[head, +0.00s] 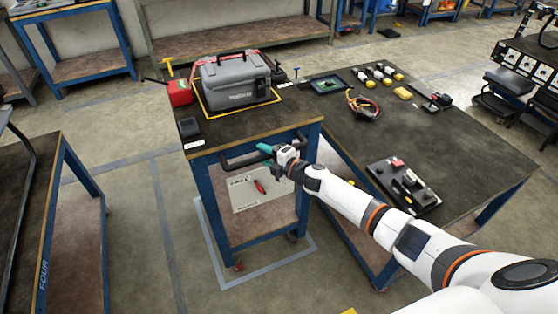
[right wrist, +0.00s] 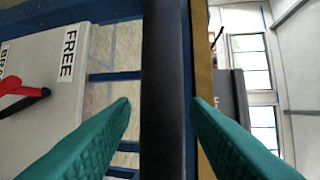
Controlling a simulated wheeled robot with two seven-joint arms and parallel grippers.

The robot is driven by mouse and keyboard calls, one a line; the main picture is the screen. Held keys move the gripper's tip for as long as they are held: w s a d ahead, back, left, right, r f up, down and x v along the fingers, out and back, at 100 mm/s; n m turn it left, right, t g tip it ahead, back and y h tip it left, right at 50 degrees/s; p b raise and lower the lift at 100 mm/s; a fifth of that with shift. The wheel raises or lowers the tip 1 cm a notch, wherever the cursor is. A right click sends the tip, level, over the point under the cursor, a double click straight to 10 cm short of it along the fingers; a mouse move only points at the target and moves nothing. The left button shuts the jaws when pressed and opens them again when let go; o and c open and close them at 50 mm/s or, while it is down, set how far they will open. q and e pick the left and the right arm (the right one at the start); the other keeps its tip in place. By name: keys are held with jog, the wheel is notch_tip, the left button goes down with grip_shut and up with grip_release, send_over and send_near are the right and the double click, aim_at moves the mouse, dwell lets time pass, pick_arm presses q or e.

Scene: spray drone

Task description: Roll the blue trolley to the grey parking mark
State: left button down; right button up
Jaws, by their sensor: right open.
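The blue trolley (head: 217,205) stands at the left end of the dark workbench, its top loaded. Its black handle bar (head: 236,160) sticks out from the near side. My right gripper (head: 267,153) is at this bar. In the right wrist view the bar (right wrist: 165,60) runs between the two open teal fingers (right wrist: 162,104), with gaps on both sides. The grey parking mark (head: 270,268) is an outline on the floor around the trolley's near wheels; its far part is hidden. A pale brake panel (head: 262,188) with a red lever (head: 260,187) hangs below the handle. My left gripper is out of view.
The workbench (head: 450,140) adjoins on the right. Another blue-legged table (head: 75,165) stands left, with open floor between.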

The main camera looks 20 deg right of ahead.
jog(key=v, duration=1.1)
jog(key=shift+r, duration=0.1)
jog(key=s+d+f+m+g+h, duration=0.2)
jog(key=s+f+m, duration=0.25)
jog(key=f, duration=0.55)
jog(key=s+d+f+m+g+h, duration=0.1)
jog(key=s+f+m+h, duration=0.15)
jog(key=s+f, duration=0.5)
jog(key=s+d+f+m+g+h, duration=0.2)
jog(key=s+f+m, duration=0.25)
jog(key=f, duration=0.75)
jog(key=s+a+f+m+g, duration=0.2)
jog(key=s+f, duration=0.3)
jog(key=s, duration=0.6)
jog(key=s+a+f+m+g, duration=0.3)
jog(key=s+f, duration=0.2)
jog(key=s, duration=0.7)
jog(key=s+a+f+m+g, duration=0.3)
jog(key=s+f, duration=0.2)
jog(key=s, duration=0.6)
jog(key=shift+s+a+f+g, duration=0.2)
jog(key=shift+f+g, duration=0.1)
jog(key=shift+f, duration=0.05)
